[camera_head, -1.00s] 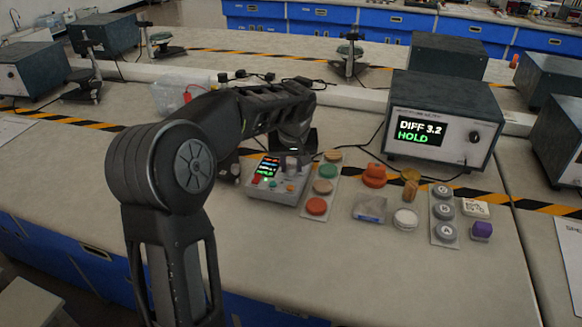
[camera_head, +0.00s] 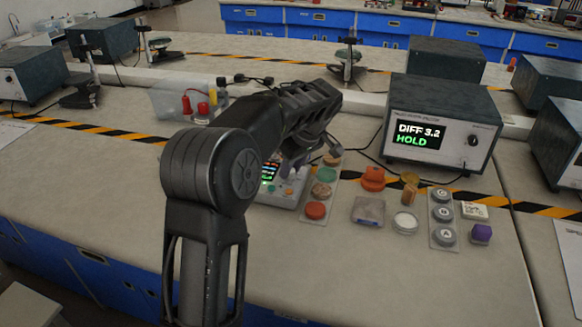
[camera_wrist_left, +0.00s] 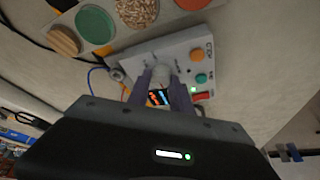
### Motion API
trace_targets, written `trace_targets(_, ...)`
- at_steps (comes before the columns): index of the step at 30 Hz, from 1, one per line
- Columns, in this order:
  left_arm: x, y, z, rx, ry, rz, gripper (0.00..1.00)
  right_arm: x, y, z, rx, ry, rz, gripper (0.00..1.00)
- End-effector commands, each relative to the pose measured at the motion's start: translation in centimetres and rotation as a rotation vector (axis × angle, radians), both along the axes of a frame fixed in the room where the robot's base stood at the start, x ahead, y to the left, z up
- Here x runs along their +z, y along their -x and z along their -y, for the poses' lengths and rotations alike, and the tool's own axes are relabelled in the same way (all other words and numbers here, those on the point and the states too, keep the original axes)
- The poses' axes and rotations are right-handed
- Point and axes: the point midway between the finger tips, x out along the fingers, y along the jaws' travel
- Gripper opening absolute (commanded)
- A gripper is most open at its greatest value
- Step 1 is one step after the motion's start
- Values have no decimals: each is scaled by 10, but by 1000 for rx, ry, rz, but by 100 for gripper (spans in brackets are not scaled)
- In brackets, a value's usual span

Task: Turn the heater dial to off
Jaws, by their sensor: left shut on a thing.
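The heater control box (camera_head: 285,199) is a small grey unit with a lit display (camera_head: 269,172), partly hidden behind my left arm in the head view. In the left wrist view the box (camera_wrist_left: 196,45) shows an orange button, a teal button and a red piece. The pale grey heater dial (camera_wrist_left: 162,73) stands up between the two fingertips there. My left gripper (camera_wrist_left: 162,82) is over the box, its dark fingers on either side of the dial, shut on it. In the head view the gripper (camera_head: 292,167) covers the dial. The dial's setting cannot be read.
A pad of coloured discs (camera_head: 316,210) lies right beside the box. An orange object (camera_head: 373,178), a grey block (camera_head: 368,210), a white dish (camera_head: 405,222) and a button strip (camera_head: 442,236) stand further right. A large instrument (camera_head: 440,125) reads "DIFF 3.2 HOLD".

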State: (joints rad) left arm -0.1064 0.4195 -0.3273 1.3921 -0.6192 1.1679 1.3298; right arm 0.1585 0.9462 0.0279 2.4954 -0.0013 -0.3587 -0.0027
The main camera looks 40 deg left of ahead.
Motion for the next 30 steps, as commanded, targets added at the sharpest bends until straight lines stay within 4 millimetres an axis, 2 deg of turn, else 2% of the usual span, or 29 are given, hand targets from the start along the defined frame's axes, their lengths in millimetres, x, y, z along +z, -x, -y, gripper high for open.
trace_targets(10, 0, 0, 0, 4, 1, 1, 0, 0, 0, 0, 0, 0, 0, 0)
trace_targets(11, 0, 0, 0, 4, 1, 1, 27, 0, 0, 0, 0, 0, 0, 0)
trace_targets(18, 0, 0, 0, 3, 1, 1, 47, 0, 0, 0, 0, 0, 0, 0)
trace_targets(26, 0, 0, 0, 2, 1, 1, 48, 0, 0, 0, 0, 0, 0, 0)
trace_targets(30, 8, 0, 3, 1, 0, 2, 48, 1, 0, 0, 0, 0, 0, 0)
